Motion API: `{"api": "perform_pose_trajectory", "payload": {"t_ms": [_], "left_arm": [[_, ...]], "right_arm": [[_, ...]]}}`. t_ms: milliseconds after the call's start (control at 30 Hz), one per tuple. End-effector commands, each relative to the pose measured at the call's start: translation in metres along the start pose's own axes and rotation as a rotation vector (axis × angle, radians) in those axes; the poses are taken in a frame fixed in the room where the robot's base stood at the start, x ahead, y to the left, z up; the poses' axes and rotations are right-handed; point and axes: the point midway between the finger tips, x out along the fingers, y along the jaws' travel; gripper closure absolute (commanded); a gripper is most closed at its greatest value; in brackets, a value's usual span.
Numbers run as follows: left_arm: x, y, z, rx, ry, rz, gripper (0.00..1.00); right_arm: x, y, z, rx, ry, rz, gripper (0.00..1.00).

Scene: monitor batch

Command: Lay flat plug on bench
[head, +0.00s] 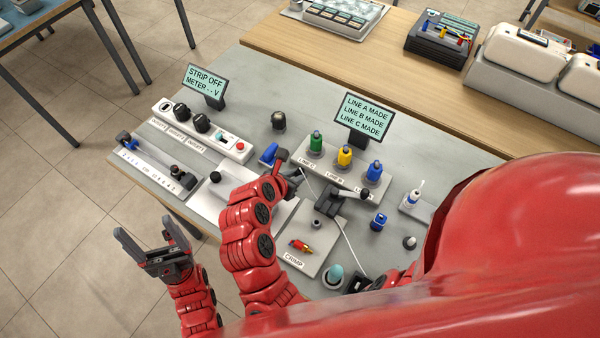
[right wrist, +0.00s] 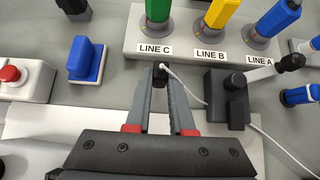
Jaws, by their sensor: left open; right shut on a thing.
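My right gripper (head: 291,176) is shut on a small dark plug-like piece (right wrist: 160,71) with a thin white cord. In the right wrist view the piece sits between the fingertips, in front of the LINE C label. Its exact shape and its height over the grey bench (head: 243,108) are hard to tell. The cord runs right, past a black lever block (right wrist: 228,98). My left gripper (head: 147,246) is open and empty, beyond the bench's near left edge. Green (head: 315,141), yellow (head: 345,156) and blue (head: 375,171) connectors stand upright on the line strip.
A blue block (head: 269,153) stands left of the held piece. A red-and-gold connector (head: 300,245) lies on the CRIMP plate (head: 318,262). A switch strip (head: 236,145) is further left. Two display signs (head: 365,117) stand behind.

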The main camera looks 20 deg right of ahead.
Motion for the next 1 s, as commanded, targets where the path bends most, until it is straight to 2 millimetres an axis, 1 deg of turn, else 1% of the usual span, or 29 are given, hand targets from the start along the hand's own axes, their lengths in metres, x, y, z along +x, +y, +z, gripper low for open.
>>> {"api": "perform_pose_trajectory", "payload": {"t_ms": [600, 1000], "left_arm": [[0.016, -0.001, -0.003, 0.0, 0.0, 0.0, 0.19], [0.017, -0.001, -0.003, 0.0, 0.0, 0.0, 0.19]], "right_arm": [[-0.024, 0.0, 0.025, 0.0, -0.001, 0.0, 1.0], [-0.025, 0.0, 0.027, 0.0, -0.001, -0.001, 1.0]]}}
